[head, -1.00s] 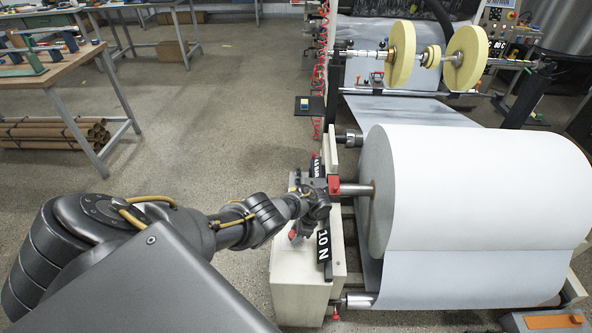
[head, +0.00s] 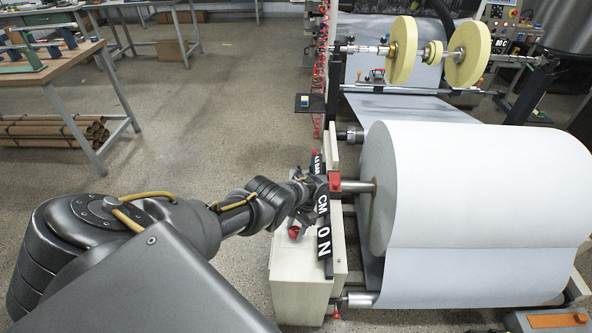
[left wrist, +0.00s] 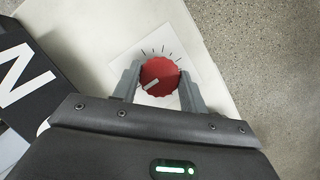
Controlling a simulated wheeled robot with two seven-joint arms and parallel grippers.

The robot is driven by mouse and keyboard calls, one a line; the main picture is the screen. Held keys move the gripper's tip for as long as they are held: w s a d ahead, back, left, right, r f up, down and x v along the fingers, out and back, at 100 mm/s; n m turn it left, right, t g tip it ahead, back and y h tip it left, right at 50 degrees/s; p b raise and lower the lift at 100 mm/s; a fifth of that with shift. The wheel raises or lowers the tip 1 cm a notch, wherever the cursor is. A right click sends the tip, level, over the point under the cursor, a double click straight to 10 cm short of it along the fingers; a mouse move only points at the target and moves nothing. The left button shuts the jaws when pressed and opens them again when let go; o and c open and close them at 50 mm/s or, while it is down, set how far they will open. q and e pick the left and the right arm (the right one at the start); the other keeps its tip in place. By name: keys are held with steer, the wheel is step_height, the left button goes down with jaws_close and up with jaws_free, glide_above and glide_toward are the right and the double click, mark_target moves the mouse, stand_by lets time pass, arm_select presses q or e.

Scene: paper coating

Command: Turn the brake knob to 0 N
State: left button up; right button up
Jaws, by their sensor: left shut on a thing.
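The red brake knob (left wrist: 160,77) sits on a white dial plate (left wrist: 143,48) with black tick marks, on top of the cream machine housing. Its white pointer line aims to the lower left in the left wrist view. My left gripper (left wrist: 158,84) is shut on the knob, one finger on each side. In the head view my left gripper (head: 303,212) is over the housing (head: 300,285) and hides most of the knob. My right gripper is not in view.
A large white paper roll (head: 480,190) on a shaft with a red clamp (head: 335,182) stands just right of the housing. Yellow discs (head: 402,50) are on a shaft behind. A wooden workbench (head: 50,72) stands far left, with open floor between.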

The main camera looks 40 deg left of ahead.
arm_select(q)
steer(key=shift+w, duration=0.1)
stand_by(0.4)
steer(key=o, duration=1)
steer(key=p+v, duration=0.4)
steer(key=v, duration=0.7)
steer(key=shift+f, duration=0.1)
